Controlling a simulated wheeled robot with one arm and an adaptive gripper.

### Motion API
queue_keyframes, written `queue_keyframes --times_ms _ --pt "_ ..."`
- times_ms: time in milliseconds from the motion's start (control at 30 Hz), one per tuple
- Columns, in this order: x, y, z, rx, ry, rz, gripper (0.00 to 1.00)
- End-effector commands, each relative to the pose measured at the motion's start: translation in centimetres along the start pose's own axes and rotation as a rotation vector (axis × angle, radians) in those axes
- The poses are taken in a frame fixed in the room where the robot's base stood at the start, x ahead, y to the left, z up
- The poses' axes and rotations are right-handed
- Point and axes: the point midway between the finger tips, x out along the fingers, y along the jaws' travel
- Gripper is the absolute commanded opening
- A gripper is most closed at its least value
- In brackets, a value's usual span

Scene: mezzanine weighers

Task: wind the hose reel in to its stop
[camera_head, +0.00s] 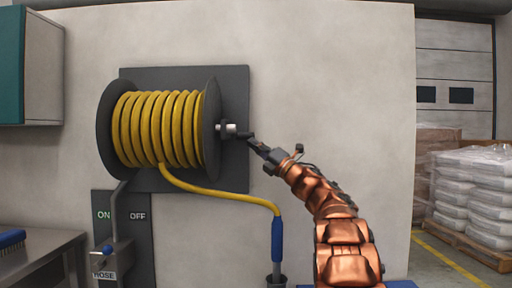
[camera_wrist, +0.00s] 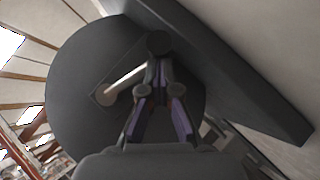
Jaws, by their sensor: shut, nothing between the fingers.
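The hose reel (camera_head: 207,125) is mounted on a dark back plate (camera_head: 235,85) on the wall, with yellow hose (camera_head: 150,128) wound around its drum. A silver hub (camera_head: 226,128) with a dark crank part sticks out of its right flange. My gripper (camera_head: 252,141) is at that crank part, fingertips close to or touching it; I cannot tell which. In the wrist view my gripper (camera_wrist: 160,72) has its fingers together in front of the dark flange (camera_wrist: 75,85), near a dark round knob (camera_wrist: 159,42) and a pale shaft (camera_wrist: 125,76). Nothing shows between the fingers.
The hose's free end hangs below the reel to a blue nozzle (camera_head: 277,240) in a dark holder. An ON/OFF panel (camera_head: 137,235) with a grey lever is lower left. Wrapped pallets (camera_head: 470,190) stand at right.

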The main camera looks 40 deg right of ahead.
Motion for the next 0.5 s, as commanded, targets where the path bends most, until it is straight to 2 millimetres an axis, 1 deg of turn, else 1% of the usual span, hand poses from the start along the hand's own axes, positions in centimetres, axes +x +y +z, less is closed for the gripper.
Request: queue_keyframes --times_ms 233,500 --pt "-0.5 -0.2 -0.8 -0.001 0.001 0.001 0.00" --pt "-1.8 -0.6 -3.0 0.005 0.006 0.002 0.00"
